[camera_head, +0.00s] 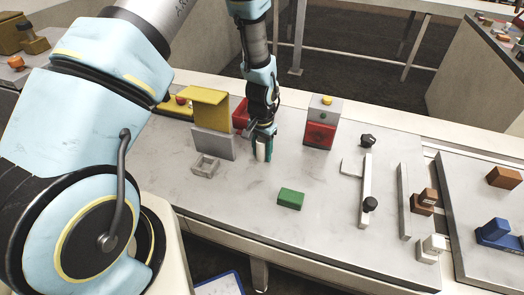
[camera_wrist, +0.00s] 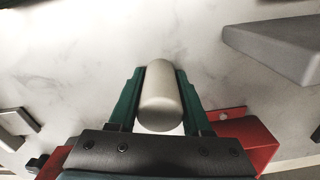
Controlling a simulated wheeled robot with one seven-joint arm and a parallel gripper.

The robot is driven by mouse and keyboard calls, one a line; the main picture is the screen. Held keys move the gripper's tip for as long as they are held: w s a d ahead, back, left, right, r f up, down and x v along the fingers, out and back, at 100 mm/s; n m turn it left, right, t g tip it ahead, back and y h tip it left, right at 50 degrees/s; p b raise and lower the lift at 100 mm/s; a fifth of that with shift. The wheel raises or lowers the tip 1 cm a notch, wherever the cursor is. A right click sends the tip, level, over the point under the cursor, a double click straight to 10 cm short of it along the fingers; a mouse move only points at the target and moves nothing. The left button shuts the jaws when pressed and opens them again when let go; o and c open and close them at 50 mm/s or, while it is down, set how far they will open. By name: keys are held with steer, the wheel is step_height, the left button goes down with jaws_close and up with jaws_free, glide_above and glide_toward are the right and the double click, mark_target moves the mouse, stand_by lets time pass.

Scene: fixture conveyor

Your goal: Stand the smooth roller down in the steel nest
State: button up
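The smooth roller (camera_head: 261,152) is a plain off-white cylinder, held upright between my gripper's fingers; its rounded top faces the camera in the wrist view (camera_wrist: 160,105). My gripper (camera_head: 262,154) has dark green fingers. In the wrist view they press in on both sides of the roller (camera_wrist: 161,90), with no clear gap. The roller's lower end is at or close above the table; I cannot tell whether it touches. The steel nest (camera_head: 197,169) is a small, low grey square frame with an empty middle, on the table left of and slightly nearer than my gripper.
A yellow bracket with a grey plate (camera_head: 212,144) stands behind the nest. A red box (camera_head: 240,114) is behind my gripper. A red-faced button box (camera_head: 320,134) stands to the right. A green block (camera_head: 291,198) lies in front. The table between gripper and nest is clear.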

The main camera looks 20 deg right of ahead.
steer(key=o, duration=0.4)
steer(key=shift+c, duration=0.2)
steer(key=shift+r, duration=0.15)
